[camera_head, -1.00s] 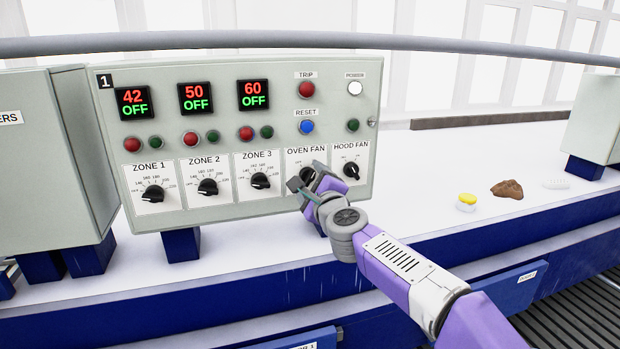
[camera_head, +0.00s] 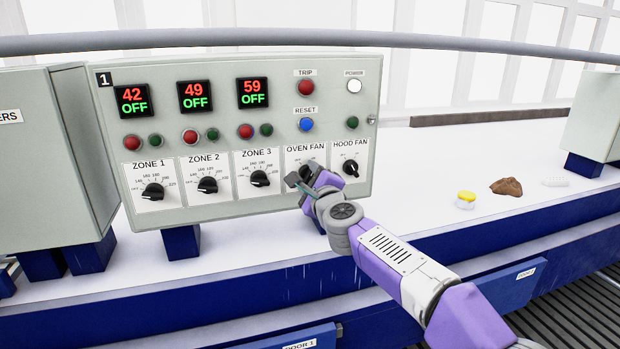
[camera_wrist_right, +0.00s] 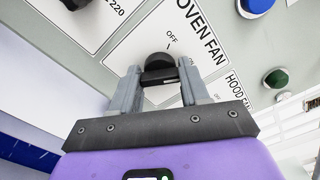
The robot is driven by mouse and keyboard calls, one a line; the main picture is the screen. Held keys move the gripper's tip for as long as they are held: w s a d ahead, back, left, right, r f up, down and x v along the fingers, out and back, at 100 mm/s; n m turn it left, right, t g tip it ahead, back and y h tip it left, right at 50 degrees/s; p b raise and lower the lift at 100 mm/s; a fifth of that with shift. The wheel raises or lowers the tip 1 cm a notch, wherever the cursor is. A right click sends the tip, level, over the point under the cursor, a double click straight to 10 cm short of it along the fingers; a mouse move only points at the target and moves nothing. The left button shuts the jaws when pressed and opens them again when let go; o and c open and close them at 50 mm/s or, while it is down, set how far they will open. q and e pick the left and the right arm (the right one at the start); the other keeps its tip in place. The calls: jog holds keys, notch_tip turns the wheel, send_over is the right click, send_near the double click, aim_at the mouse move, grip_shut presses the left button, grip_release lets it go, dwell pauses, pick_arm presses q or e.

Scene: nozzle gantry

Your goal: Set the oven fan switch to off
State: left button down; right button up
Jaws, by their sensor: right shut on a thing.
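The oven fan switch is a black rotary knob on a white plate labelled OVEN FAN (camera_head: 294,153), low on the right of the control panel (camera_head: 225,100). In the head view my right gripper (camera_head: 303,182) is at this knob and covers much of it. In the right wrist view the knob (camera_wrist_right: 158,62) sits between the tips of my right gripper (camera_wrist_right: 160,82), which is shut on it. The OFF mark shows just above the knob and the ON mark to its right. I cannot tell which mark the knob points to. My left gripper is not in view.
The hood fan knob (camera_head: 351,168) is close on the right, and the zone 3 knob (camera_head: 260,179) on the left. The blue reset button (camera_head: 306,125) is above. A yellow-lidded jar (camera_head: 466,199) and a brown lump (camera_head: 507,187) lie on the white surface to the right.

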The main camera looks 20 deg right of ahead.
jog(key=n+p, duration=0.2)
jog(key=n, duration=0.4)
jog(key=n+p, duration=0.2)
jog(key=n, duration=0.3)
jog(key=shift+n, duration=0.3)
dwell(0.4)
jog(key=o, duration=1.1)
jog(key=shift+c, duration=0.2)
jog(key=shift+s, duration=0.15)
jog(key=s, duration=0.7)
jog(key=shift+s+b, duration=0.15)
jog(key=shift+b, duration=0.15)
